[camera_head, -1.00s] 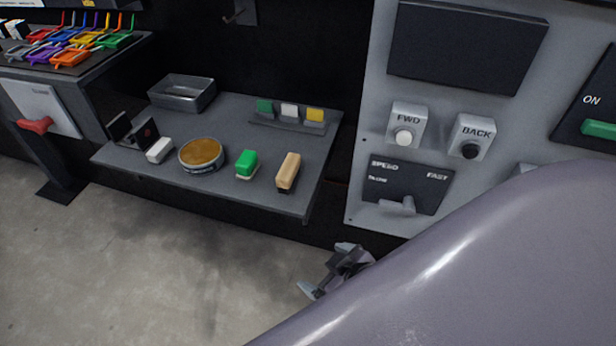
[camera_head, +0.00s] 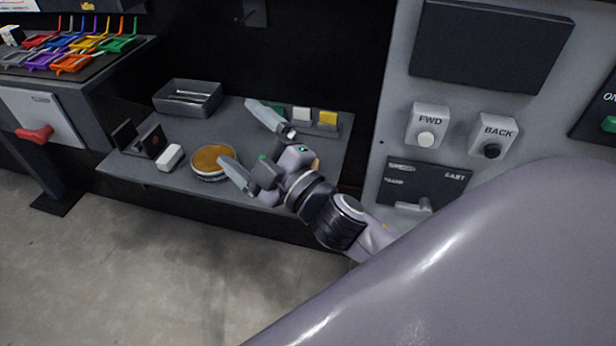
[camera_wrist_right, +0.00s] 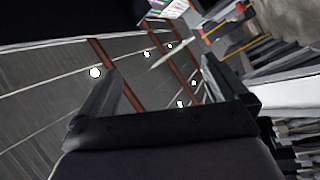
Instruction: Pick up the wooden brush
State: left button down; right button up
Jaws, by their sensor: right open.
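The wooden brush (camera_head: 316,164) is almost wholly hidden behind my right gripper in the head view. Only a small tan sliver shows beside the gripper's body, on the grey shelf (camera_head: 140,172). My right gripper (camera_head: 236,133) is over the shelf with its two fingers spread wide and nothing between them. One fingertip is near the round tin, the other near the back row of blocks. In the right wrist view the open fingers (camera_wrist_right: 160,66) show, but I cannot make out the brush. My left gripper is not in view.
A round tin (camera_head: 213,160) stands left of the gripper, with a white block (camera_head: 169,157) beside it. A metal tray (camera_head: 188,107) stands at the back left. A yellow block (camera_head: 328,117) stands at the back right. A control panel (camera_head: 455,85) rises at right.

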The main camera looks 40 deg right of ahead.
jog(key=s+a+r+n+g+y, duration=0.1)
jog(key=a+n+g+y, duration=0.55)
jog(key=n, duration=0.55)
jog(key=s+a+r+n+g+y, duration=0.2)
jog(key=a+n+g+y, duration=0.45)
jog(key=n, duration=0.55)
jog(key=w+d+f+n+g+h, duration=0.3)
jog(key=d+f+n+g+h, duration=0.35)
jog(key=d+f+h, duration=0.45)
jog(key=d+h, duration=0.2)
jog(key=d, duration=0.2)
jog(key=d+h, duration=0.2)
jog(key=d, duration=0.3)
jog(key=d+h, duration=0.2)
jog(key=d, duration=0.3)
jog(key=shift+w+d+r, duration=0.1)
jog(key=shift+w+d, duration=0.1)
jog(key=shift+w, duration=0.1)
jog(key=shift+d+f+h, duration=0.15)
jog(key=shift+f+h, duration=0.15)
jog(key=shift+w+a+f+p, duration=0.1)
jog(key=shift+f+p, duration=0.1)
jog(key=shift+f, duration=1.4)
jog(key=shift+w+a+f+p, duration=0.1)
jog(key=shift+f+p, duration=0.1)
jog(key=shift+f, duration=1.35)
jog(key=c, duration=0.7)
